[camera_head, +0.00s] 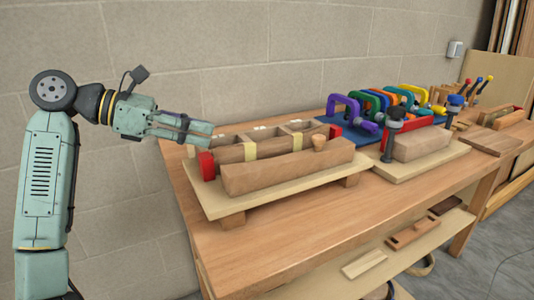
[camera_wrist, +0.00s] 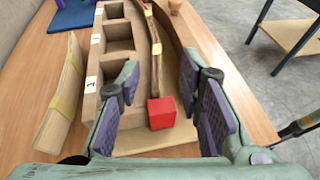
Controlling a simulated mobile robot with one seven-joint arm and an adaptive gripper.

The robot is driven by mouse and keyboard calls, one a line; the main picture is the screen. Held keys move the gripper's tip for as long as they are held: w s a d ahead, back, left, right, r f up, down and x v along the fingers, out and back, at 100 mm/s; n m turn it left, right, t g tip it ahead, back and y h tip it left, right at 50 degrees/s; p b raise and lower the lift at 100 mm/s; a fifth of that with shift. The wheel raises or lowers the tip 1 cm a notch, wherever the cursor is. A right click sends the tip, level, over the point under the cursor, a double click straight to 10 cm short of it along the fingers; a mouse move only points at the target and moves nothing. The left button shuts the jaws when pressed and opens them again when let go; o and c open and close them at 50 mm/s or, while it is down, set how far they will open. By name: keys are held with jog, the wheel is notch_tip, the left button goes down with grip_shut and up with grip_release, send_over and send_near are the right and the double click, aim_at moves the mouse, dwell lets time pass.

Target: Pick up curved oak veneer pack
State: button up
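A brown curved strip (camera_head: 270,146) with yellow bands and red ends lies in a wooden form on a pale board; in the wrist view, the strip (camera_wrist: 156,66) runs away from a red end block (camera_wrist: 161,112). A pale, slightly bent wooden piece (camera_wrist: 62,98) with a yellow band lies on the table left of the form in the wrist view. I cannot tell for sure which is the oak pack. My gripper (camera_head: 208,133) is open and empty above the near-left end of the form. In the wrist view, the red block shows between its fingers (camera_wrist: 160,78).
The form has a wooden row of square pockets (camera_wrist: 118,40) on one side and a long block (camera_head: 285,170) on the other. Coloured clamps (camera_head: 375,105) and another clamped block (camera_head: 420,143) stand further right. The wall is behind; the table front (camera_head: 300,232) is clear.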

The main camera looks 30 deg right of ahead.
send_near(253, 144)
jog(key=x, duration=0.3)
jog(key=shift+p, duration=0.3)
jog(key=p+x, duration=0.1)
jog(key=x, duration=0.3)
jog(key=shift+d, duration=0.25)
jog(key=shift+d+f, duration=0.3)
jog(key=shift+d, duration=0.15)
jog(key=shift+c, duration=0.4)
grip_shut()
